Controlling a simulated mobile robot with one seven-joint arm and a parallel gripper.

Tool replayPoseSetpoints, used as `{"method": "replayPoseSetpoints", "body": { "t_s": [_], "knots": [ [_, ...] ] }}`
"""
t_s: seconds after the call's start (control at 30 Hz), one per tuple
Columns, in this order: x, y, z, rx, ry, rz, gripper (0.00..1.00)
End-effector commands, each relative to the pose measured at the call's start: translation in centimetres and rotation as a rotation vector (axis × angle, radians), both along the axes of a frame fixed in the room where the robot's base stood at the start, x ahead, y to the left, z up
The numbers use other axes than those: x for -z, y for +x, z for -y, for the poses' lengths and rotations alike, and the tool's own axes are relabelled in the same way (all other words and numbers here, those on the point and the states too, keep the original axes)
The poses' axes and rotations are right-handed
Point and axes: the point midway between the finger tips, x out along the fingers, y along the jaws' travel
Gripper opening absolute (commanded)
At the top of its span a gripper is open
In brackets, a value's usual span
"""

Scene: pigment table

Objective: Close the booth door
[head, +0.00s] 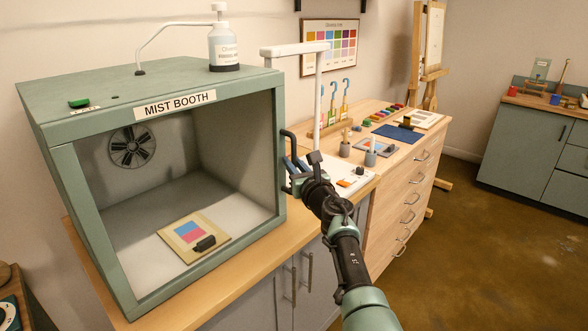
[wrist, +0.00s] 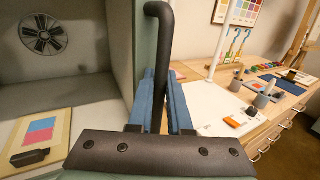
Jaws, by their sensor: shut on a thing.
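The mist booth (head: 60,170) is a green box whose front opening shows its inside. The black door handle (head: 285,137) stands at the booth's right front edge; the door panel itself is hard to make out, perhaps edge-on there. My gripper (head: 295,166) is shut on the handle. In the wrist view the handle (wrist: 159,50), an upright bar bent at the top, runs down between the blue finger pads of my gripper (wrist: 160,95). The handle's lower part is hidden behind the gripper.
A board with blue and pink patches (head: 183,236) and a dark block (head: 205,243) lie inside the booth. A spray bottle (head: 224,50) stands on top. A white stand (head: 318,95), cups and tools occupy the drawer bench (head: 400,180) at right. Floor is free beyond.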

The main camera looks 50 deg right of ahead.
Motion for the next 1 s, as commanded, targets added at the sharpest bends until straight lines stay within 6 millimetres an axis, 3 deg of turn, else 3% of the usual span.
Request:
{"method": "replayPoseSetpoints", "body": {
  "t_s": [0.4,0.43,0.6,1.0],
  "knots": [
    [-0.37,0.46,-0.36,-0.01,-0.004,0.002,0.0],
    [-0.39,0.47,-0.37,-0.01,-0.004,0.003,0.21],
    [-0.43,0.52,-0.42,-0.011,-0.005,0.003,0.47],
    [-0.43,0.69,-0.63,-0.017,-0.008,0.001,0.47]
  ]
}}
